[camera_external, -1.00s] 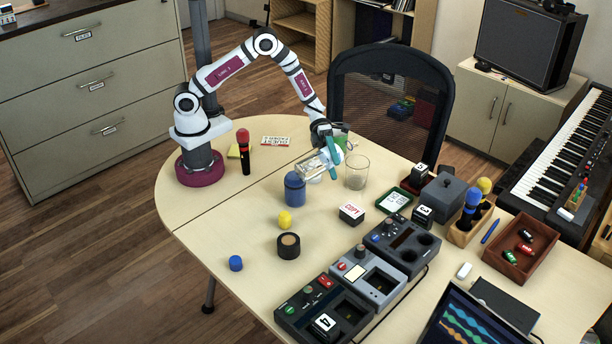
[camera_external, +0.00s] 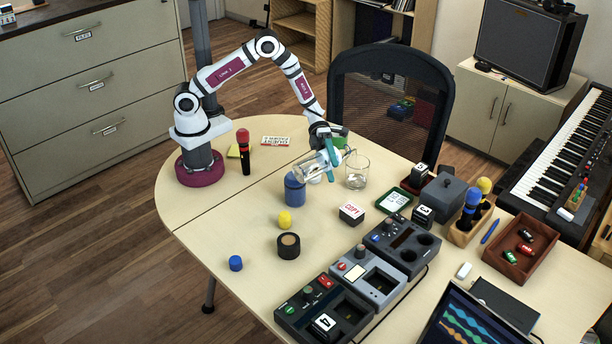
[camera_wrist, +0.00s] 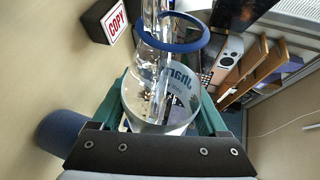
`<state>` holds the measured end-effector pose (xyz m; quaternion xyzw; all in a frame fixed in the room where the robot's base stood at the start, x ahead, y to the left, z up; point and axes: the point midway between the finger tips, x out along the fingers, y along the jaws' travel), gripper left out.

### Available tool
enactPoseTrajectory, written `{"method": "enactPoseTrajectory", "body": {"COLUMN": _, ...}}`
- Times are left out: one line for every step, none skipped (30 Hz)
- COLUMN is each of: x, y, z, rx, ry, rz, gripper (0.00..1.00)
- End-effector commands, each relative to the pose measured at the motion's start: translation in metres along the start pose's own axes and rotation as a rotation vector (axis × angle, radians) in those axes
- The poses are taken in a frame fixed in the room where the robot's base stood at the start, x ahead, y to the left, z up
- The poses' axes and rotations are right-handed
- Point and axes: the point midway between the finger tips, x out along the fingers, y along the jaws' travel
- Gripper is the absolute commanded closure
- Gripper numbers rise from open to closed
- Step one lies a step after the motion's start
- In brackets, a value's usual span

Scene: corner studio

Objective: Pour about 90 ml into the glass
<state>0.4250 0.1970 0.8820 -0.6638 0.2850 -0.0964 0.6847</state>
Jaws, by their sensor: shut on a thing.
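My gripper (camera_external: 327,156), with teal fingers, is shut on a clear bottle (camera_external: 307,168). The bottle lies well tilted above the table, with one end close to the rim of the clear drinking glass (camera_external: 356,177). The glass stands upright on the table, just right of my gripper. In the wrist view the clear bottle (camera_wrist: 150,100) fills the space between the teal fingers. A blue ring and printed lettering show around its far part; I cannot tell which vessel they belong to. No stream is clearly visible, and the liquid level in the glass cannot be read.
A blue container (camera_external: 295,190) stands close below the bottle. A COPY block (camera_external: 351,214), yellow cap (camera_external: 284,219) and dark round piece (camera_external: 288,246) stand nearer the front. A microphone (camera_external: 244,150) stands left. Dark control boxes (camera_external: 403,246) line the front right. The left tabletop is mostly clear.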

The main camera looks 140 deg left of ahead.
Motion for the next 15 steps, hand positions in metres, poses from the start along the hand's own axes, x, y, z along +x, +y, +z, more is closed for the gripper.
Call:
{"method": "enactPoseTrajectory", "body": {"x": 0.0001, "y": -0.0001, "z": -0.0001, "rx": -0.001, "ry": 0.0, "rz": -0.001, "gripper": 1.0}}
{"method": "enactPoseTrajectory", "body": {"x": 0.0002, "y": 0.0, "z": -0.0004, "rx": -0.002, "ry": 0.001, "rz": -0.001, "gripper": 1.0}}
{"method": "enactPoseTrajectory", "body": {"x": 0.0006, "y": 0.0, "z": -0.0012, "rx": -0.003, "ry": 0.001, "rz": -0.002, "gripper": 1.0}}
{"method": "enactPoseTrajectory", "body": {"x": 0.0005, "y": 0.0002, "z": -0.0009, "rx": -0.004, "ry": 0.001, "rz": -0.002, "gripper": 1.0}}
{"method": "enactPoseTrajectory", "body": {"x": 0.0007, "y": 0.0002, "z": -0.0014, "rx": -0.005, "ry": 0.002, "rz": -0.003, "gripper": 1.0}}
{"method": "enactPoseTrajectory", "body": {"x": 0.0012, "y": 0.0003, "z": -0.0024, "rx": -0.007, "ry": 0.003, "rz": -0.003, "gripper": 1.0}}
{"method": "enactPoseTrajectory", "body": {"x": 0.0011, "y": 0.0005, "z": -0.0021, "rx": -0.009, "ry": 0.003, "rz": -0.004, "gripper": 1.0}}
{"method": "enactPoseTrajectory", "body": {"x": 0.0013, "y": 0.0006, "z": -0.0028, "rx": -0.01, "ry": 0.003, "rz": -0.005, "gripper": 1.0}}
{"method": "enactPoseTrajectory", "body": {"x": 0.0016, "y": 0.0008, "z": -0.0033, "rx": -0.012, "ry": 0.004, "rz": -0.005, "gripper": 1.0}}
{"method": "enactPoseTrajectory", "body": {"x": 0.0015, "y": 0.0009, "z": -0.0031, "rx": -0.014, "ry": 0.004, "rz": -0.006, "gripper": 1.0}}
{"method": "enactPoseTrajectory", "body": {"x": 0.0017, "y": 0.0011, "z": -0.0035, "rx": -0.015, "ry": 0.005, "rz": -0.007, "gripper": 1.0}}
{"method": "enactPoseTrajectory", "body": {"x": 0.0019, "y": 0.0012, "z": -0.0039, "rx": -0.018, "ry": 0.006, "rz": -0.008, "gripper": 1.0}}
{"method": "enactPoseTrajectory", "body": {"x": 0.0019, "y": 0.0014, "z": -0.0037, "rx": -0.019, "ry": 0.006, "rz": -0.009, "gripper": 1.0}}
{"method": "enactPoseTrajectory", "body": {"x": 0.002, "y": 0.0016, "z": -0.004, "rx": -0.021, "ry": 0.007, "rz": -0.009, "gripper": 1.0}}
{"method": "enactPoseTrajectory", "body": {"x": 0.0022, "y": 0.0017, "z": -0.0043, "rx": -0.024, "ry": 0.008, "rz": -0.011, "gripper": 1.0}}
